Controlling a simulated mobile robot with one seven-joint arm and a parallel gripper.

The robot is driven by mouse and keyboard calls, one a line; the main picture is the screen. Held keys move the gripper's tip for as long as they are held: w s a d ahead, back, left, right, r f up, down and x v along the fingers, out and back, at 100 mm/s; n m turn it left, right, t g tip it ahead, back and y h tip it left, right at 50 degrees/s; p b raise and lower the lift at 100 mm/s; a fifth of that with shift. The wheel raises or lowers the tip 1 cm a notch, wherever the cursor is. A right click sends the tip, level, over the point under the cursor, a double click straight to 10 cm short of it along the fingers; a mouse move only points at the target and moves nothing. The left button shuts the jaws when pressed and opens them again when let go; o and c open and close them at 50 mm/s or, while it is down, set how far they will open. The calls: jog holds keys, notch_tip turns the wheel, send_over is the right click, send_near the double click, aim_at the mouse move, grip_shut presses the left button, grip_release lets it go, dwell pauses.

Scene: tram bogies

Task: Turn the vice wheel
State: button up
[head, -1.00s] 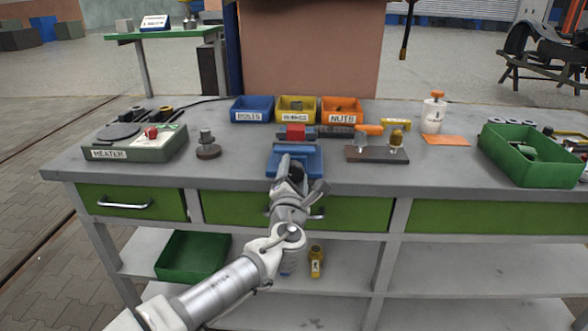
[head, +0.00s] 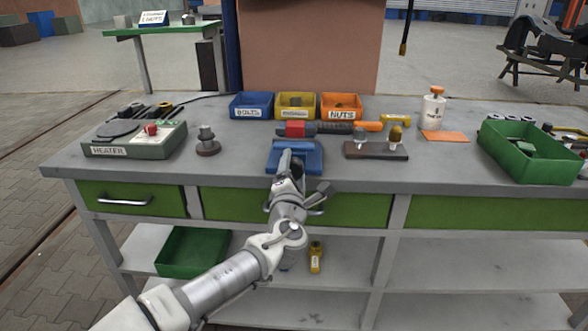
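The blue vice (head: 309,157) stands at the front edge of the workbench, in the middle of the head view. A red piece (head: 295,129) shows at its back, by its jaws. My gripper (head: 285,161) reaches up to the front of the vice, and its dark, narrow end overlaps the blue body. I cannot tell whether it touches. The vice wheel cannot be made out; my gripper and wrist cover the vice's front. Whether the fingers are open or shut does not show.
Left of the vice are a heater (head: 134,140) and a dark round-based part (head: 207,142). Behind are blue, yellow and orange bins (head: 341,106). To the right are a wooden block with fittings (head: 376,151) and a green tray (head: 527,166). Drawers (head: 130,200) lie below the bench top.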

jog(key=shift+o, duration=1.2)
jog(key=shift+d+f, duration=0.1)
